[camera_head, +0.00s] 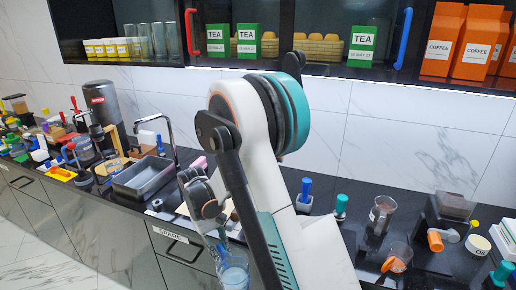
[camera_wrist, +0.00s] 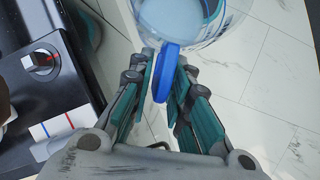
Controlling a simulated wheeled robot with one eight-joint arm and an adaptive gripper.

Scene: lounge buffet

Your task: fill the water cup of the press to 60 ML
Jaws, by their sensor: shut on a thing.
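My gripper (camera_wrist: 166,64) is shut on the blue handle of a clear cup (camera_wrist: 188,20), which holds pale bluish liquid. In the head view the cup (camera_head: 234,270) hangs below my gripper (camera_head: 219,232), in front of the counter's front edge and near the lower picture edge. Its lower part is cut off, and no fill marks or level can be read. I cannot tell which item is the press. A clear cup with an orange handle (camera_head: 398,257) stands at the right of the counter, with a dark-filled clear canister (camera_head: 381,213) behind it.
A grey sink (camera_head: 146,176) with a tall faucet (camera_head: 172,140) lies left of my arm. A black device with a knob (camera_wrist: 41,62) is beside the cup in the wrist view. Small items crowd the left counter. Shelves (camera_head: 300,66) hang above.

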